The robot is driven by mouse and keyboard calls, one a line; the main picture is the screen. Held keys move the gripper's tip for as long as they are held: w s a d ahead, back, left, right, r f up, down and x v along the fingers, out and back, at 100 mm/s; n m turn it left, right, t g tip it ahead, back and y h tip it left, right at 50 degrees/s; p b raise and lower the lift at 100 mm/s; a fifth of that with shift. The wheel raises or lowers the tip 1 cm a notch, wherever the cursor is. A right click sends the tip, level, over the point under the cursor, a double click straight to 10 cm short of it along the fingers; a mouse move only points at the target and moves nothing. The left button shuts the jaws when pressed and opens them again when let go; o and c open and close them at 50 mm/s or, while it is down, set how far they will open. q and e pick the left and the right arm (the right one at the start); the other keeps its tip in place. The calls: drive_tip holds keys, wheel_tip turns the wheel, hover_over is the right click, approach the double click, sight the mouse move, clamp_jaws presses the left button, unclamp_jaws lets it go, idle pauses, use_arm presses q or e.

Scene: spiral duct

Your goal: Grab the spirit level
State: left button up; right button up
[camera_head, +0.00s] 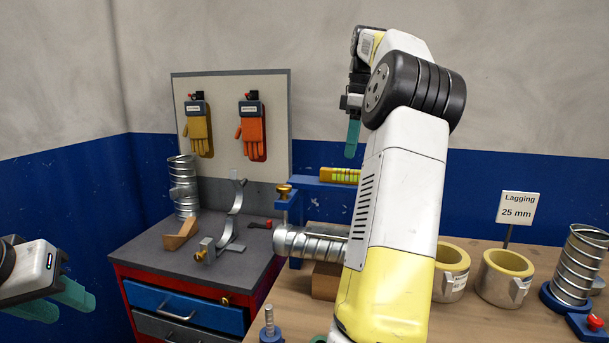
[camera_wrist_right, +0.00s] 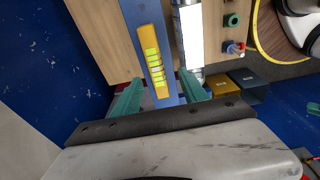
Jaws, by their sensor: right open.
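The spirit level (camera_head: 340,175) is yellow with a lit green vial and lies along the top of a blue bar (camera_head: 308,180), its right end hidden behind my right arm. In the right wrist view the spirit level (camera_wrist_right: 153,65) lies lengthwise on the blue bar (camera_wrist_right: 133,12). My right gripper (camera_wrist_right: 160,92) is open, its green fingers on either side of the bar near the level's lower end, with nothing gripped. In the head view one finger of the right gripper (camera_head: 352,138) shows above the level. My left gripper (camera_head: 60,300) is open and empty at the lower left, far from the level.
A spiral duct piece (camera_head: 310,245) lies below the bar, partly behind my right arm. Lagging shells (camera_head: 505,278) and another duct (camera_head: 580,265) stand on the wooden bench. A drawer cabinet (camera_head: 140,270) with a bracket and duct on top stands left. Gloves hang on a board (camera_head: 225,90).

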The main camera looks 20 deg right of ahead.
sight(348, 170)
drive_tip(key=f, duration=0.5)
drive_tip(key=w+f, duration=0.1)
drive_tip(key=f, duration=0.1)
drive_tip(key=shift+w+f, duration=0.1)
drive_tip(key=shift+f, duration=0.2)
clamp_jaws()
